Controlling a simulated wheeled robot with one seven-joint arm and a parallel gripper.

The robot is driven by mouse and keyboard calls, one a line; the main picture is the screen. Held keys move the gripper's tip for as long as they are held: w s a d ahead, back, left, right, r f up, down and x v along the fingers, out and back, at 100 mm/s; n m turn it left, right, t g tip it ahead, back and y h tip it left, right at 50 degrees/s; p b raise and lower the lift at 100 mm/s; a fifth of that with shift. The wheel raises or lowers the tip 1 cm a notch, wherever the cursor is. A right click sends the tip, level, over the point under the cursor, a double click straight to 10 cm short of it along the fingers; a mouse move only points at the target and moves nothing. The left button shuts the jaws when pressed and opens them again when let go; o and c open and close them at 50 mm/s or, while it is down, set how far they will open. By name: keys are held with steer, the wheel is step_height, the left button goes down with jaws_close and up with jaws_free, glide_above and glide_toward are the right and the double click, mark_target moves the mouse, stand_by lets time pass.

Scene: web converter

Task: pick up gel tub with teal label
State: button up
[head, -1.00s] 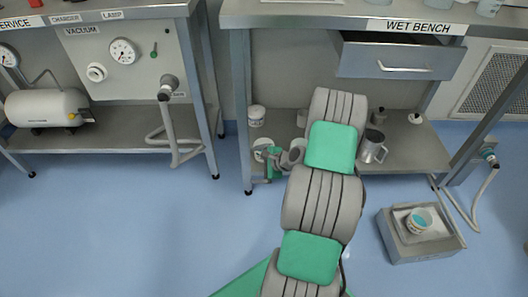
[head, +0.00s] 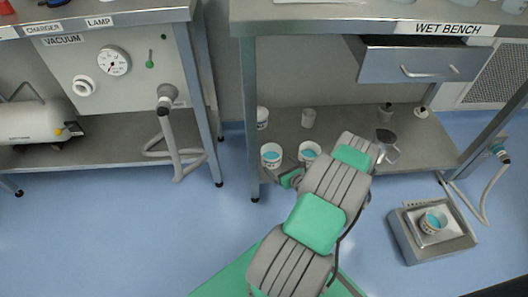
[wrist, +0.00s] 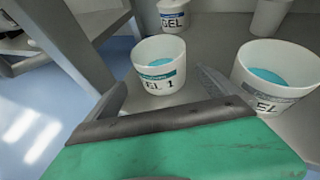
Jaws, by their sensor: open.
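The white gel tub with a teal label band (wrist: 160,68), marked "GEL 1", stands upright on the lower bench shelf with blue-teal gel inside. In the head view I take it to be the left front tub (head: 271,156). My gripper (wrist: 161,80) is open, its two fingers spread either side of this tub's near side in the wrist view; I cannot tell whether they touch it. Nothing is held. In the head view my gripper (head: 290,178) is just in front of the two front tubs, its fingers hard to make out.
A second gel tub (wrist: 274,80) stands close at right; its label colour is unclear. A blue-labelled tub (wrist: 173,16) and a grey cup (wrist: 270,16) stand behind. The bench leg (wrist: 82,40) is at left.

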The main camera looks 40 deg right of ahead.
mark_target(273, 159)
steer(key=b+x, duration=0.3)
steer(key=x, duration=0.4)
steer(key=shift+s+d, duration=0.1)
steer(key=shift+s, duration=0.05)
steer(key=shift+w+d, duration=0.1)
steer(key=shift+w, duration=0.3)
steer(key=shift+c, duration=0.3)
steer(key=c, duration=1.3)
